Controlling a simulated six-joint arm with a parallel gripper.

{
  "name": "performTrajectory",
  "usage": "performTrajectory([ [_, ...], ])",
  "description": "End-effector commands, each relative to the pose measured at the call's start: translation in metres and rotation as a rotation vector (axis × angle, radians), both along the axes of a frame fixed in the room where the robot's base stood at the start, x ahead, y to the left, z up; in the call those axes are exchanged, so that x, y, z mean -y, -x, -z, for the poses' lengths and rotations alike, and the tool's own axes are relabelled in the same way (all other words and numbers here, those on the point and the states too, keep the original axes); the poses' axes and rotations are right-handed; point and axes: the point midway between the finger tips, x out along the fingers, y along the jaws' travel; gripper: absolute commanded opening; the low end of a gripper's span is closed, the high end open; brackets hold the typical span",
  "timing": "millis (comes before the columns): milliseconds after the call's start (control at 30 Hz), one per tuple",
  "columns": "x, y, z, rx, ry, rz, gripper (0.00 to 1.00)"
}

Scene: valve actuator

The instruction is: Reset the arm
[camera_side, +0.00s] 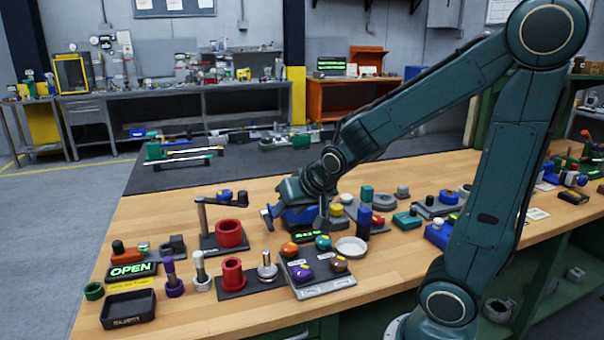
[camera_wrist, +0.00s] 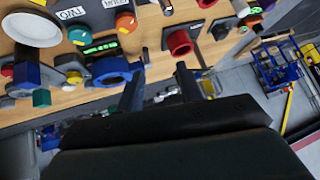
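My gripper (camera_side: 295,213) is low over the middle of the wooden bench in the side view. In the wrist view its two dark fingers (camera_wrist: 160,84) stand apart, with no object visible between them. A blue ring-shaped part (camera_wrist: 110,70) on a dark base with a green lit display (camera_wrist: 101,46) is just left of the left finger. In the side view this blue part (camera_side: 300,217) is partly hidden behind my gripper; I cannot tell whether they touch.
Red cylinders (camera_side: 230,234) on dark bases stand left of my gripper. A panel with coloured knobs (camera_side: 320,284) and a white dish (camera_side: 351,247) are in front. A green "OPEN" display (camera_side: 130,270) and a black tray (camera_side: 128,309) are at the front left. More blocks crowd the right.

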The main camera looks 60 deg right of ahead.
Motion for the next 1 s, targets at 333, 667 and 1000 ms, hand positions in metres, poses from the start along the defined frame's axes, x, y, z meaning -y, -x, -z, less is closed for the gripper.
performTrajectory([
  [333,-0.051,0.057,-0.040,-0.111,0.026,-0.252,0.37],
  [667,-0.086,0.124,-0.062,-0.211,0.073,-0.501,0.37],
  [1000,-0.095,0.150,-0.067,-0.251,0.096,-0.594,0.37],
])
